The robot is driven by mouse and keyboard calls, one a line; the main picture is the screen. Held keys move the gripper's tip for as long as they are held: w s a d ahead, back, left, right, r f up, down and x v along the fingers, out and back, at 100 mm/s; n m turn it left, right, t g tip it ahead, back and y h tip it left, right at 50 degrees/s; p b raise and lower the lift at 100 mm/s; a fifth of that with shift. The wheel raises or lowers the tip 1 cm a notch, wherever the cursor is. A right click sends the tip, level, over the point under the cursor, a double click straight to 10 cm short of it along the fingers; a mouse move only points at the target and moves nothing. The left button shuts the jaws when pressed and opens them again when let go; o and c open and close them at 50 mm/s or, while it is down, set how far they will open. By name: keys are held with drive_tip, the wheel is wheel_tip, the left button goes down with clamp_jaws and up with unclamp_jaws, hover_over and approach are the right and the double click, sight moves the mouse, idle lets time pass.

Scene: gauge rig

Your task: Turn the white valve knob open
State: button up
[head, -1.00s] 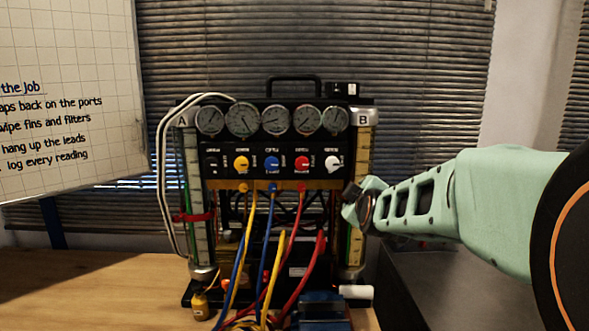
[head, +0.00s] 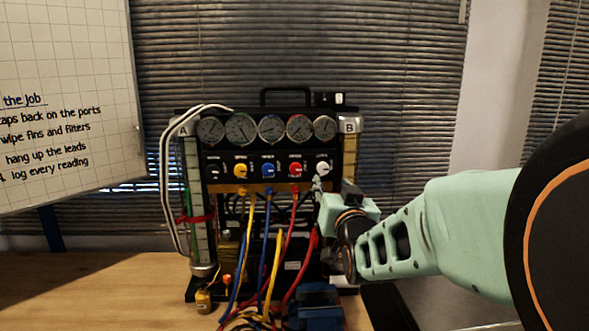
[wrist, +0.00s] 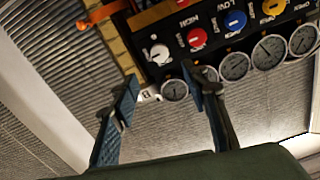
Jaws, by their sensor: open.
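The white valve knob (head: 322,168) is the rightmost knob on the black panel of the gauge rig, below the last round gauge. In the wrist view the white knob (wrist: 158,53) lies just past the fingertips, between their lines. My gripper (wrist: 160,75) is open and empty, with its two blue fingers apart. In the head view my gripper (head: 319,188) is just below and in front of the knob, partly hidden by my own wrist. I see no contact with the knob.
Red (head: 295,168), blue (head: 268,169) and yellow (head: 240,170) knobs sit in the same row to the left. Coloured hoses (head: 265,240) hang below the panel. Glass column B (head: 350,160) stands close on the right. A whiteboard (head: 70,120) is at far left.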

sight(323, 169)
drive_tip(key=w+p, duration=0.2)
drive_tip(key=w, duration=0.8)
drive_tip(key=shift+w, duration=0.4)
clamp_jaws()
